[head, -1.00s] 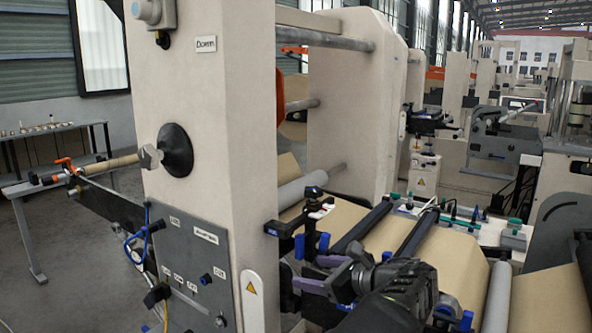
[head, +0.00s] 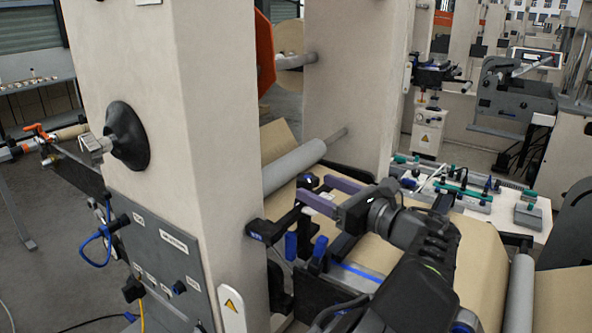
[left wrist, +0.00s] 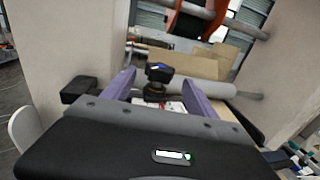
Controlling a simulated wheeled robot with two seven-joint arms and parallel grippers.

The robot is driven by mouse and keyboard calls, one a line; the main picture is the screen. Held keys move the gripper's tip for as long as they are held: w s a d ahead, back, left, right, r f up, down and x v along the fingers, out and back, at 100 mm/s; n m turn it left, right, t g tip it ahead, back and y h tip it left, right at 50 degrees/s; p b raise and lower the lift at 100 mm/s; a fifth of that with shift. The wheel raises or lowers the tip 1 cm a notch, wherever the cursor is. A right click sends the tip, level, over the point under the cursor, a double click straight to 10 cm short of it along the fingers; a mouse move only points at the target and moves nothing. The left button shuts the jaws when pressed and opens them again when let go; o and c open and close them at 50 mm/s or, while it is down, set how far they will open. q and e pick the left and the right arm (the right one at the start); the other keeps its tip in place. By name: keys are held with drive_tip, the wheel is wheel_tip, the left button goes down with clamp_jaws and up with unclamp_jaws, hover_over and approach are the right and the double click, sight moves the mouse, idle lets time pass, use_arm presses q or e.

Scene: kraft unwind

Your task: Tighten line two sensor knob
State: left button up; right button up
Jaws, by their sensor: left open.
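A black sensor knob (head: 308,181) stands on top of a dark sensor bracket (head: 268,230) that reaches out from the cream machine frame. My left gripper (head: 314,189) is open, with its purple fingers pointing at the knob. In the left wrist view the dark knob (left wrist: 158,73) shows between the two spread fingers, which look apart from it. My right gripper is not in view.
The cream upright (head: 150,90) stands close left of the bracket, with a grey control panel (head: 165,265) low on it. A grey roller (head: 293,167) and brown kraft web (head: 480,260) run behind and beside my arm. Blue clamps (head: 290,245) sit below the knob.

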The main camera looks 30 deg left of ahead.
use_arm(q)
drive_tip(key=shift+s, duration=0.15)
drive_tip(key=p+x, duration=0.1)
drive_tip(key=x, duration=0.6)
drive_tip(key=shift+a+p, duration=0.35)
drive_tip(key=shift+p, duration=0.05)
drive_tip(key=shift+c, duration=0.5)
drive_tip(key=c, duration=1.3)
